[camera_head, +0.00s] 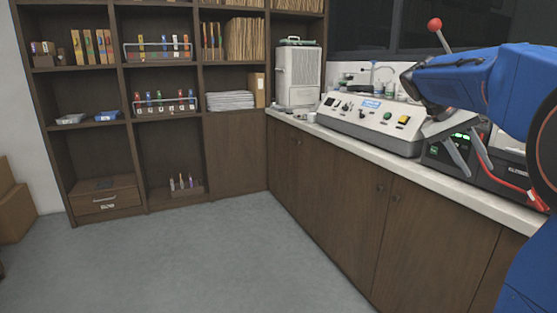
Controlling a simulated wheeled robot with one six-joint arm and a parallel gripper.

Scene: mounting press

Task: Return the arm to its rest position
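My blue arm (480,80) reaches in from the right edge, above the counter. Its dark wrist hangs over the right end of the grey press console. My gripper (479,172) points down and to the right, with two grey fingers apart and nothing visible between them. It is in front of a dark unit with a green display (434,150). I cannot tell how far the fingertips are from that unit.
A pale counter (400,169) runs along the right wall, with the console (364,122) and a white machine (298,77) on it. A red-knobbed lever (435,25) rises behind my arm. Shelves (160,75) stand left; the floor (200,260) is clear.

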